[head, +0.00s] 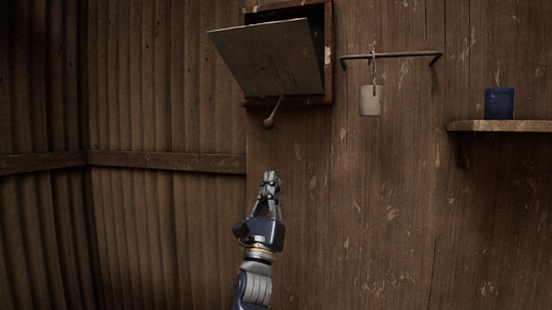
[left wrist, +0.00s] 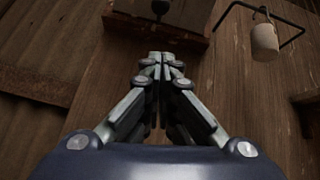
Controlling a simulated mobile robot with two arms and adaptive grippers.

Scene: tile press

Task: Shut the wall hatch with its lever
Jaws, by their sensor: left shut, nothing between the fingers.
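The wall hatch is a framed opening with a grey door panel (head: 268,58) that tilts outward, open, at the top of the head view. Its dark wooden frame (head: 328,55) is fixed to the plank wall. A lever with a round knob (head: 269,123) hangs from the frame's lower edge. My left gripper (head: 270,177) points up below the lever, apart from it, with its fingers shut and empty. In the left wrist view the gripper (left wrist: 160,58) is in the middle, with the frame's lower edge (left wrist: 190,35) beyond its tips. My right gripper is not in view.
A metal rail (head: 405,54) right of the hatch carries a hanging pale mug or tag (head: 371,100). A wooden shelf (head: 500,126) holds a blue cup (head: 499,102) at the right. Corrugated wall with a horizontal beam (head: 165,160) is at the left. The wall below the hatch is clear.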

